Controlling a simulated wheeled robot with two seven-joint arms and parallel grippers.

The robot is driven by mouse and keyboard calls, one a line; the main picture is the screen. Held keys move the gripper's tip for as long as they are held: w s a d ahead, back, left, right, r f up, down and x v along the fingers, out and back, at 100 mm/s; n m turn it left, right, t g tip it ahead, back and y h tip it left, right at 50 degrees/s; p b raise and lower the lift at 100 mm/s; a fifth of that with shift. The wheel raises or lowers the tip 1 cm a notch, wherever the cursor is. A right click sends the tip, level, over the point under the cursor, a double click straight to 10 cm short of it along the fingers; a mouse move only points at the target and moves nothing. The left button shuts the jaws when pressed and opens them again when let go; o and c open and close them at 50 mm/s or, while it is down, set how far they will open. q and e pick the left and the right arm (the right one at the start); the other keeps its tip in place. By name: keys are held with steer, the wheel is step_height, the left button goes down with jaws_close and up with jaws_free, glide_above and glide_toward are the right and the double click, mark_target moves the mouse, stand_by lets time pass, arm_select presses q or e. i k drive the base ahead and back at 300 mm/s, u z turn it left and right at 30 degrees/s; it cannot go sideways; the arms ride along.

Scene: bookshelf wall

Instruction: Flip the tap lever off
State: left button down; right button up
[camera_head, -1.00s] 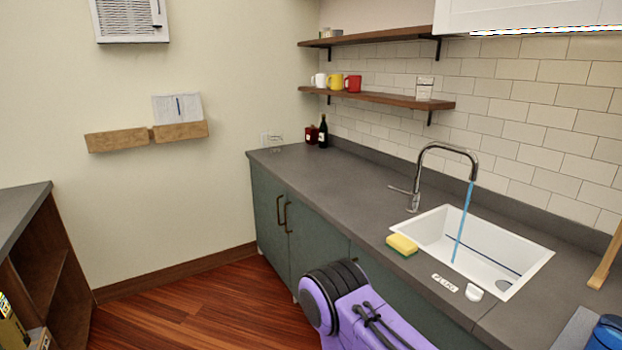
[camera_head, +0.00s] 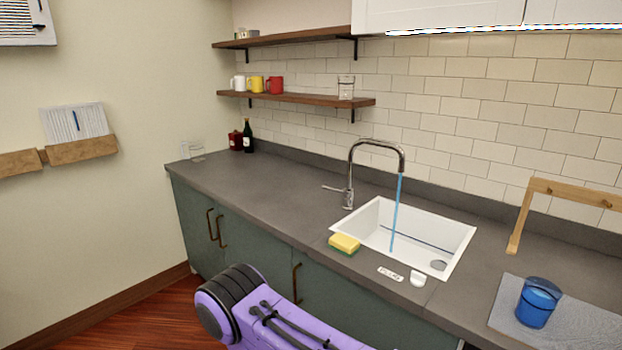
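A chrome gooseneck tap (camera_head: 351,165) stands on the grey counter behind the white sink (camera_head: 462,243). Its thin lever (camera_head: 333,189) sticks out to the left from near the base of the tap. A blue stream of water (camera_head: 396,213) runs from the spout down into the sink. A purple arm of mine shows at the bottom, in front of the cabinets and below the counter; no gripper fingers are visible. Neither of my grippers is in view.
A yellow-green sponge (camera_head: 344,243) lies at the sink's front left, with a small label (camera_head: 390,274) and a white object (camera_head: 418,278) along the front rim. A blue cup (camera_head: 538,302) stands on a grey mat (camera_head: 588,330) near a wooden rack (camera_head: 571,191).

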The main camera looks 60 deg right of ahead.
mark_target(347, 193)
steer(key=i, duration=2.25)
steer(key=z, duration=3.3)
